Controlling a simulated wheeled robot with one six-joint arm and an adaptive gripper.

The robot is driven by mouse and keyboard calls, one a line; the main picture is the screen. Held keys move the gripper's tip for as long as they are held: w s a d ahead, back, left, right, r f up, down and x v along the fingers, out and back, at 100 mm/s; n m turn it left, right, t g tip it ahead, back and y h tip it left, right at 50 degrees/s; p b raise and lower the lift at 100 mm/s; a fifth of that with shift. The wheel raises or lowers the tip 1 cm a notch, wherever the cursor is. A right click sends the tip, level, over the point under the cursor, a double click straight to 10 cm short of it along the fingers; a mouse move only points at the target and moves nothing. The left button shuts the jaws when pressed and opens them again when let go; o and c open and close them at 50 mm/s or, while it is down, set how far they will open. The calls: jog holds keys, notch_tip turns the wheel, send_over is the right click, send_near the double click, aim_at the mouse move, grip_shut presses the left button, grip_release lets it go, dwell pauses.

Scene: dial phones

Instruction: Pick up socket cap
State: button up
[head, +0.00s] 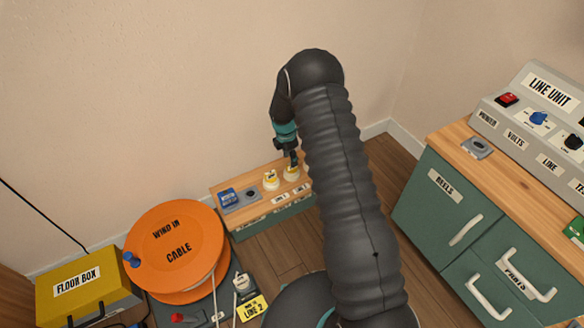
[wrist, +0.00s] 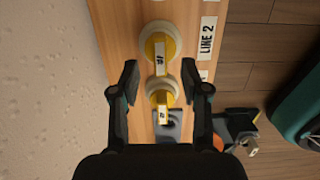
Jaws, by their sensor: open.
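Two yellow caps sit on round white bases on a low wooden-topped bench (head: 262,208). In the head view the left cap (head: 271,180) is clear and the right cap (head: 291,171) is just under my gripper (head: 291,157). In the wrist view one cap (wrist: 160,45) is beyond the fingertips and the other cap (wrist: 161,97) lies between the lines of the open fingers. My gripper (wrist: 166,80) is open and empty above the bench. Both caps carry small labels too small to read. I cannot tell which one is the socket cap, nor the exact height gap.
A "LINE 2" label (wrist: 208,37) is beside the far cap. The wall is close behind. An orange cable reel (head: 178,235) and yellow floor box (head: 88,292) stand left; a green cabinet (head: 448,200) stands right.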

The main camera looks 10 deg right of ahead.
jog(key=f, duration=0.4)
jog(key=shift+w+d, duration=0.1)
jog(key=shift+d, duration=0.2)
grip_shut()
jog(key=shift+r, duration=0.1)
